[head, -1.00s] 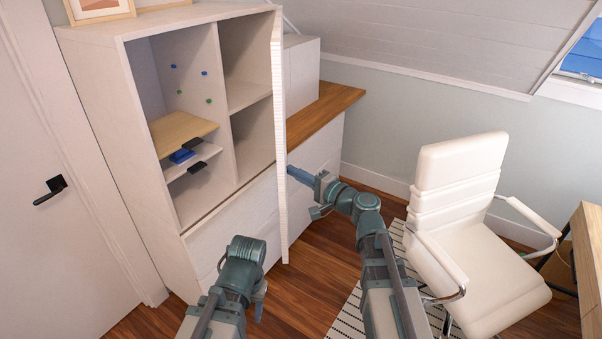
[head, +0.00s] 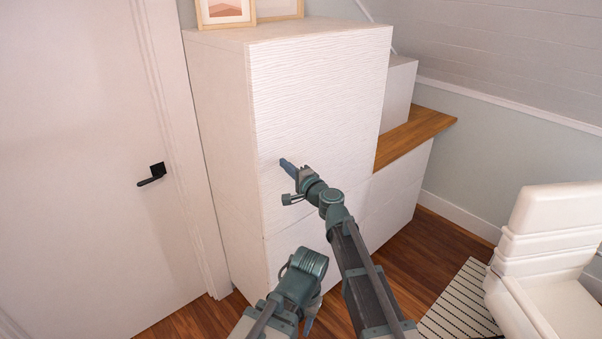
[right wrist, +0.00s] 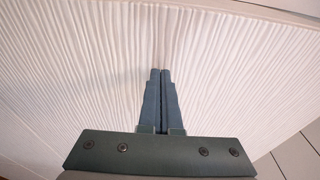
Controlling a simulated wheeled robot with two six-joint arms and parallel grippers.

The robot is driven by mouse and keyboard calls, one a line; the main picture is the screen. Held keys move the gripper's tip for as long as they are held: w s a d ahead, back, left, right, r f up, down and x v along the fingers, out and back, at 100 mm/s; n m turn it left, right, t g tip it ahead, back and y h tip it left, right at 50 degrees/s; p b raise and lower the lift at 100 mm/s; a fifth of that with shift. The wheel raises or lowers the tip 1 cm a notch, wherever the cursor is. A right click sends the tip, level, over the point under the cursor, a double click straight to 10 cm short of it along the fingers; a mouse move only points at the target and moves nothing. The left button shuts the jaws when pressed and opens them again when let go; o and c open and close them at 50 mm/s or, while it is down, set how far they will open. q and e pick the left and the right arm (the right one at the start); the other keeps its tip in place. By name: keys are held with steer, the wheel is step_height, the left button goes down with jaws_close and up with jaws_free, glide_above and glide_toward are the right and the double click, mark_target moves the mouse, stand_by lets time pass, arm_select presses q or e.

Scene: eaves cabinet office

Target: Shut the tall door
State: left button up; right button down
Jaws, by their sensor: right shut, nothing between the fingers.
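The tall door (head: 318,85) is a white panel with a wavy ribbed surface on the upper part of the white cabinet (head: 222,130). It lies across the cabinet front and hides the shelves; no gap shows at its edges. My right gripper (head: 284,163) is shut and empty, with its fingertips at the lower left part of the door. In the right wrist view the closed fingers (right wrist: 160,75) point at the ribbed door (right wrist: 80,70) and seem to touch or nearly touch it. My left arm (head: 295,280) shows low in the head view; its fingers are not clear.
A room door with a black handle (head: 152,174) stands at the left. A low cabinet with a wooden top (head: 415,135) adjoins on the right. A white office chair (head: 545,250) and a striped rug (head: 462,305) are at the lower right. Picture frames (head: 225,12) stand on the cabinet.

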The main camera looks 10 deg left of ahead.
steer(key=shift+w+a, duration=0.4)
steer(key=shift+a, duration=0.05)
stand_by(0.3)
